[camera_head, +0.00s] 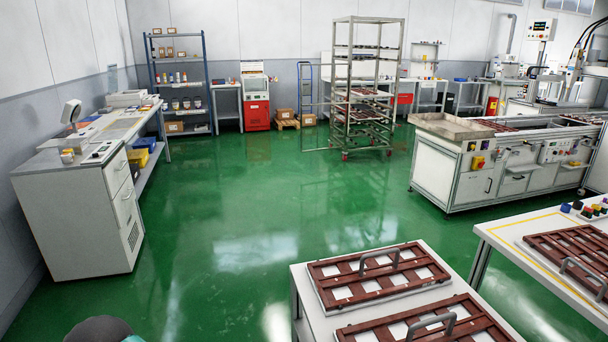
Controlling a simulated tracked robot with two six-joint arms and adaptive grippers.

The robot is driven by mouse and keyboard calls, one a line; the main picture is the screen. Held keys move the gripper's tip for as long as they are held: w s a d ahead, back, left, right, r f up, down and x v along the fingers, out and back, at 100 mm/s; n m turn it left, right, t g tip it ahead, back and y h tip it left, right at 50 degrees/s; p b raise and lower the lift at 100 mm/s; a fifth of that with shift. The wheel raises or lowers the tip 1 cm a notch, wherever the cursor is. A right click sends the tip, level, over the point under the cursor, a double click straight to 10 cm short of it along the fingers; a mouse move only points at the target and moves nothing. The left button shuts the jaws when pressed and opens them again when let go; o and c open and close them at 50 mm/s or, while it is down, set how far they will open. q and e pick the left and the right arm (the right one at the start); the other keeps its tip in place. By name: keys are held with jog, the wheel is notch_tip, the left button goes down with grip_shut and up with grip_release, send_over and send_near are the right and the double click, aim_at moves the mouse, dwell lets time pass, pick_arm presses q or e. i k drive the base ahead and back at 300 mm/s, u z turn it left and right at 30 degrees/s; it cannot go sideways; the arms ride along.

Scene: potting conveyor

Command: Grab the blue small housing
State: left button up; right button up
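Several small coloured parts stand in a cluster on the right-hand table (492,226), near its back edge at the right side of the picture.
Brown slotted frames with handles lie on the front table (318,325) and the right-hand table. A conveyor machine (436,178) stands behind, a tall rack (341,70) further back, and a workbench cabinet (75,225) at left. The green floor (250,210) between is clear.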

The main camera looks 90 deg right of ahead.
aim_at(565, 208)
jog(key=u, duration=0.05)
jog(key=i, duration=1.5)
jog(key=z, duration=3)
jog(key=i, duration=3.45)
jog(key=z, duration=0.55)
jog(key=i, duration=1.55)
jog(key=z, duration=0.65)
